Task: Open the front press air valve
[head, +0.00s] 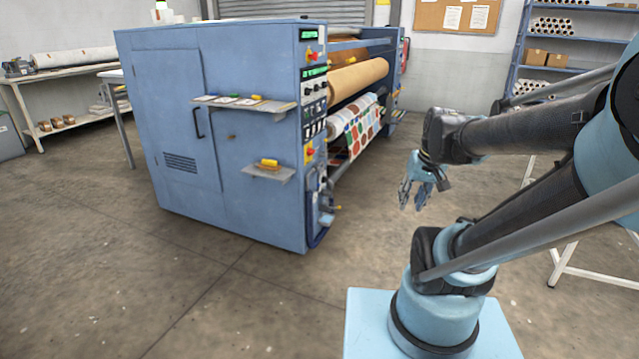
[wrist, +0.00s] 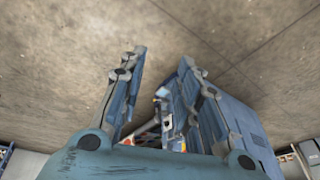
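The blue calender press (head: 225,130) stands left of my arm in the head view. Its narrow end carries a control panel (head: 314,95) with buttons and red knobs. Lower on that end are small grey fittings (head: 325,200); the air valve may be among them, but they are too small to tell apart. My gripper (head: 412,196) hangs in free air to the right of the press, well apart from it. In the wrist view my gripper (wrist: 163,57) has its fingers spread with nothing between them; part of the press (wrist: 245,125) shows behind the right finger.
A small side shelf (head: 268,174) with a yellow item and a longer shelf (head: 245,104) stick out from the press. A patterned printed roll (head: 355,125) sits in the press. A white-legged frame (head: 575,270) stands at right. The concrete floor (head: 240,310) in front is clear.

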